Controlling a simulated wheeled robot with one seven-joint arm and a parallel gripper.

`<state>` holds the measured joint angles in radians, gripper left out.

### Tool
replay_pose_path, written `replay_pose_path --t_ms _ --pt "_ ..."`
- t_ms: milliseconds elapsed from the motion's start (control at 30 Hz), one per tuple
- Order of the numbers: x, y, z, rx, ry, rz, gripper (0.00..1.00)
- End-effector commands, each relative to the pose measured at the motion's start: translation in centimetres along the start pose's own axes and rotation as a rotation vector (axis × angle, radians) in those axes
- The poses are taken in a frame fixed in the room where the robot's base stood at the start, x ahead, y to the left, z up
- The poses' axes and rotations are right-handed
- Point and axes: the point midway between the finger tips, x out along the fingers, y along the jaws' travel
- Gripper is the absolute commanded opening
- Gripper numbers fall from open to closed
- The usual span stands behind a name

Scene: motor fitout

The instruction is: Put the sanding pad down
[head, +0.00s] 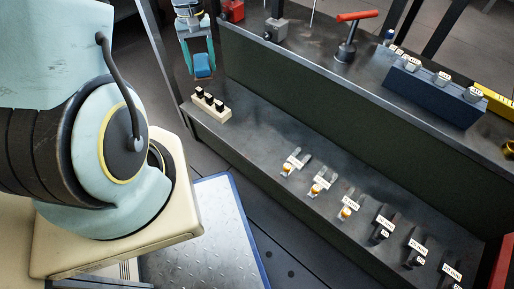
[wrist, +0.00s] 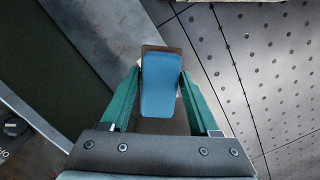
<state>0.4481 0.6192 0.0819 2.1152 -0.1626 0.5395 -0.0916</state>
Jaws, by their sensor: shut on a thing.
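The sanding pad (wrist: 160,84) is a blue block with a brown edge. My gripper (wrist: 157,92) is shut on it, with a green finger on either side in the wrist view. In the head view the blue pad (head: 203,71) hangs between the fingers of my gripper (head: 200,62), near the left end of the bench. It appears to be above a cream block with several black pieces (head: 211,104) on the lower shelf. I cannot tell from these views whether the pad touches anything below.
The lower shelf (head: 262,131) carries a row of labelled small parts (head: 318,185) to the right. The upper shelf holds a red-handled tool (head: 350,32) and a dark blue rack (head: 433,91). A dark frame post stands close left of my gripper. Perforated floor (wrist: 265,70) lies beside the shelf.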

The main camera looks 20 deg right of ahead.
Motion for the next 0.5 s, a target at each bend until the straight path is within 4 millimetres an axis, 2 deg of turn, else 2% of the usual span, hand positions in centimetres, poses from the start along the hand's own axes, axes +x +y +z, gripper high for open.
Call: replay_pose_path --t_ms 33,200,333,500 --pt "3.5 2.0 0.4 0.024 -0.001 -0.004 0.17" --pt "9.2 7.4 2.4 0.075 -0.003 -0.012 0.17" --pt "12.5 10.5 4.0 0.106 -0.002 -0.017 0.17" --pt "14.8 12.9 5.6 0.128 -0.003 -0.022 0.17"
